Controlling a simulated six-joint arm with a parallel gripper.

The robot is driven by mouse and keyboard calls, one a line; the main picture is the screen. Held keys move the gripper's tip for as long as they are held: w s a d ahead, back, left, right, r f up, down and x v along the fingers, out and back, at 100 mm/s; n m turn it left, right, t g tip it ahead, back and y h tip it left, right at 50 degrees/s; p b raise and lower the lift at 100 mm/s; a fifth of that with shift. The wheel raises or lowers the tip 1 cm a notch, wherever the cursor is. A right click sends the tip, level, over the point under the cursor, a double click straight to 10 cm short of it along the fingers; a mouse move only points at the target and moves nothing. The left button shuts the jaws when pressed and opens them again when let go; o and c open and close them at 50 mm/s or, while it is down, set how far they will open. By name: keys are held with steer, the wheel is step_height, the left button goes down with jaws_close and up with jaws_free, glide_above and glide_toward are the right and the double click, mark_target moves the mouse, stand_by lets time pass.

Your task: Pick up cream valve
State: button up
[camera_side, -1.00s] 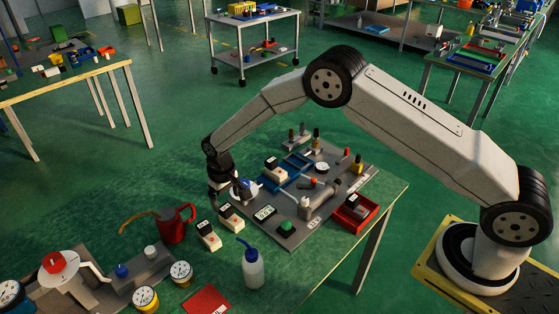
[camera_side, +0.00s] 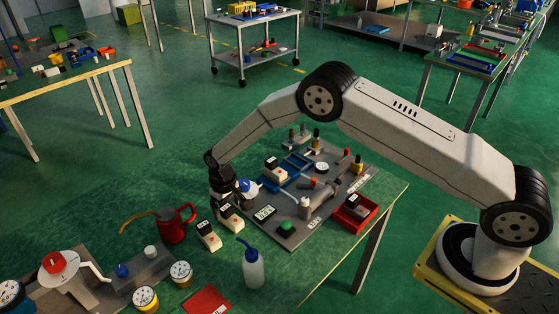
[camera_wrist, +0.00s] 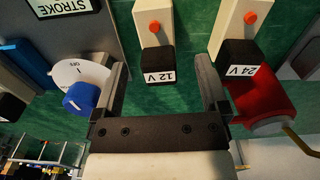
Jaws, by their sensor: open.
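A cream valve with a red button and a black end marked 12 V (camera_wrist: 152,18) lies between my fingers in the wrist view. In the side view this cream valve (camera_side: 232,223) is partly hidden behind my gripper (camera_side: 222,207). My gripper (camera_wrist: 163,75) is open, with one finger on each side of the black end. I cannot tell whether either finger touches it. A second cream valve, marked 24 V (camera_wrist: 236,25), lies just right of my right finger. In the side view it (camera_side: 208,236) stands to the left of the first.
A white dial with a blue knob (camera_wrist: 84,92) is close beside my left finger. A red oil can (camera_side: 176,223) stands left of the valves.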

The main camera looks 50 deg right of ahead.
mark_target(228, 209)
steer(key=shift+d+f, duration=0.1)
steer(key=shift+f, duration=2.05)
steer(key=shift+c, duration=0.2)
jaws_close()
